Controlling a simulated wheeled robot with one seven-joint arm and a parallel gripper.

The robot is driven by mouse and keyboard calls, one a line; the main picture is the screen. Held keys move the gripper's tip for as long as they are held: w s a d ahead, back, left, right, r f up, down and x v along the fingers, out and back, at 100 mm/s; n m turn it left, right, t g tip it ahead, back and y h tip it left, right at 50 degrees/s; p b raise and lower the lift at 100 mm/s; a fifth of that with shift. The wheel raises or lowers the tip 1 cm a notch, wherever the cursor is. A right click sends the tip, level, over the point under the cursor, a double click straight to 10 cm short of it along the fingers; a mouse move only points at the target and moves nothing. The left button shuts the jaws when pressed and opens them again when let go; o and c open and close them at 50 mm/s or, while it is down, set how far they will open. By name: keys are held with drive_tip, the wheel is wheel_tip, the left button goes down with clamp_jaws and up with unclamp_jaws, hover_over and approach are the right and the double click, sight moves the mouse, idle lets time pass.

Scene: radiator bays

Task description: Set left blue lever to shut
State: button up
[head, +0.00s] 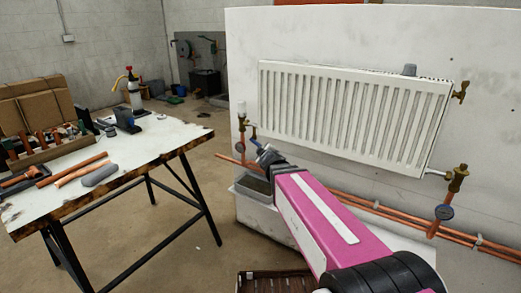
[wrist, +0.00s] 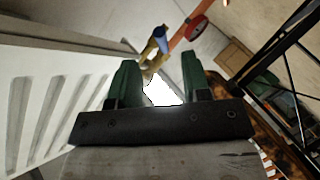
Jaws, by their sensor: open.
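The left blue lever (head: 254,133) is on a brass valve (head: 243,124) at the left end of the radiator, in the head view. In the wrist view the blue lever (wrist: 160,40) stands on the brass valve (wrist: 150,58), beyond my fingertips and roughly between them. My gripper (head: 266,154) is just below and right of the lever in the head view. Its two green fingers (wrist: 159,66) are apart, with nothing held between them in the wrist view. The fingers seem clear of the lever. My gripper hides part of the pipework below the valve.
The white radiator (head: 350,115) hangs on a pale panel right of the valve; its edge is close in the wrist view (wrist: 60,100). Copper pipes (head: 375,210) run low along the panel. A grey bin (head: 250,187) stands below. A cluttered workbench (head: 150,145) is at left, with open floor between.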

drive_tip(key=s+d+f+m+g+h, duration=0.2)
drive_tip(key=s+d+f+m+g, duration=0.4)
drive_tip(key=s+f, duration=0.25)
drive_tip(key=s+d+f+m+g+h, duration=0.2)
drive_tip(key=s+d+f+m+g, duration=0.2)
drive_tip(key=s+d+f+g, duration=0.45)
drive_tip(key=m+t+h, duration=0.1)
drive_tip(key=t+h, duration=0.7)
drive_tip(key=h, duration=0.5)
approach(258, 144)
drive_tip(key=x, duration=1)
drive_tip(key=shift+w+f, duration=0.25)
drive_tip(key=shift+w, duration=0.1)
clamp_jaws()
